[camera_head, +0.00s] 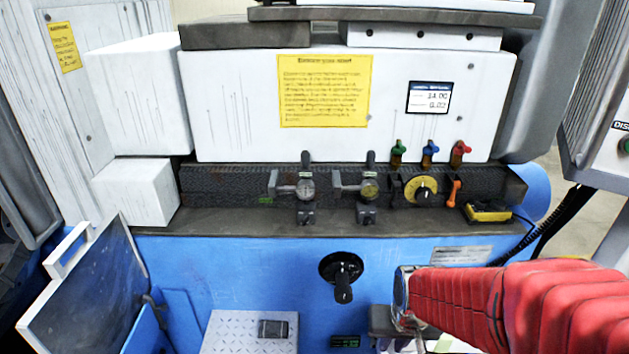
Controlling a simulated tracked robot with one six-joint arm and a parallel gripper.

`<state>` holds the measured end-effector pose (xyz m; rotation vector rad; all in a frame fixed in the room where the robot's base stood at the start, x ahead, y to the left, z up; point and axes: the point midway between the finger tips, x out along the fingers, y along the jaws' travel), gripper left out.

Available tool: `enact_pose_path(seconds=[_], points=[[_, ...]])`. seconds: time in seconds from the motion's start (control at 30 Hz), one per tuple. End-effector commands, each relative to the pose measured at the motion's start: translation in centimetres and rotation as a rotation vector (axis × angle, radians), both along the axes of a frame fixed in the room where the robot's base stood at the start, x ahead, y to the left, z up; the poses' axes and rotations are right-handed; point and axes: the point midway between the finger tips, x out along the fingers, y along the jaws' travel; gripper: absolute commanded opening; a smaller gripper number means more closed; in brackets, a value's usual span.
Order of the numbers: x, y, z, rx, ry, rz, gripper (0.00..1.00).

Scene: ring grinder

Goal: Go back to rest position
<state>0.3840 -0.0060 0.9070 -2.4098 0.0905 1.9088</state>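My arm, in a red ribbed sleeve, comes in from the right edge in the head view. Its metal wrist end is at the lower middle right, in front of the blue machine base (230,265). My gripper is below or behind the wrist at the bottom edge, and its fingers cannot be made out. I cannot tell whether it holds anything. The ring grinder's white housing (230,100) stands behind, with a yellow notice (324,91) and a small display (429,97).
A black knob handle (342,277) sticks out left of my wrist. Two clamp-like gauges (305,189) (368,188), a yellow dial (421,189) and coloured levers (428,153) line the ledge. A yellow device (488,212) lies at right. An open panel (85,290) stands left, beside a metal plate (235,330).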

Motion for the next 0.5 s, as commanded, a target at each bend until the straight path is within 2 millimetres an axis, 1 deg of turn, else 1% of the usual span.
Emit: enact_pose_path(seconds=[0.03,0.1,0.3,0.5], points=[[-0.6,0.0,1.1,-0.002,0.004,0.010,0.16],[-1.6,0.1,2.3,-0.006,0.016,0.025,0.16],[-4.3,0.2,5.6,-0.011,0.031,0.059,0.16],[-6.5,0.3,8.9,-0.015,0.011,0.079,0.16]])
